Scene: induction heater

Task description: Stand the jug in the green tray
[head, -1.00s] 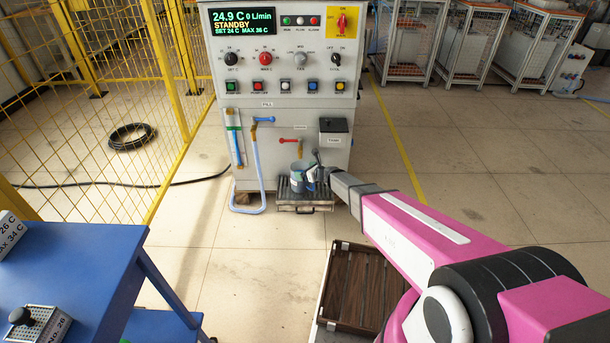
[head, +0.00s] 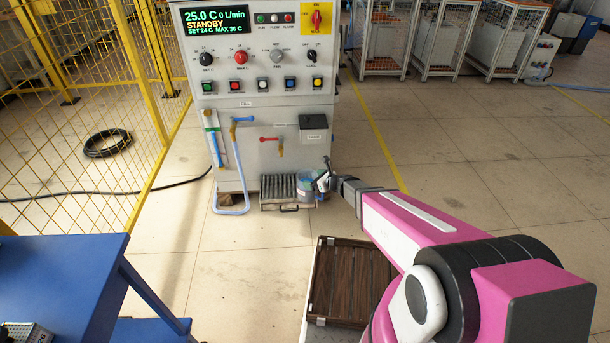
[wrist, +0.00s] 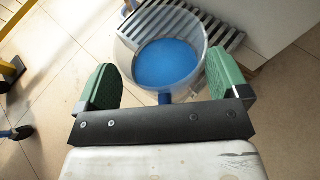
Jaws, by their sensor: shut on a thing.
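The jug (head: 307,183) is a grey, clear-walled vessel. In the wrist view the jug (wrist: 122,48) shows from above, blue inside, with a blue stub at its near side. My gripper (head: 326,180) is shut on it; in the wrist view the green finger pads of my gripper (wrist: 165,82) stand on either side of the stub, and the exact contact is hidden. The jug is at the right end of a slatted drip tray on the machine; I cannot tell whether it touches the slats. No green tray shows in these frames.
The machine (head: 225,110) has a red tap (head: 270,139) and a blue hose (head: 243,170) left of the jug. A dark slatted wooden tray (head: 350,285) lies nearer. A blue table (head: 60,280) stands at the left.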

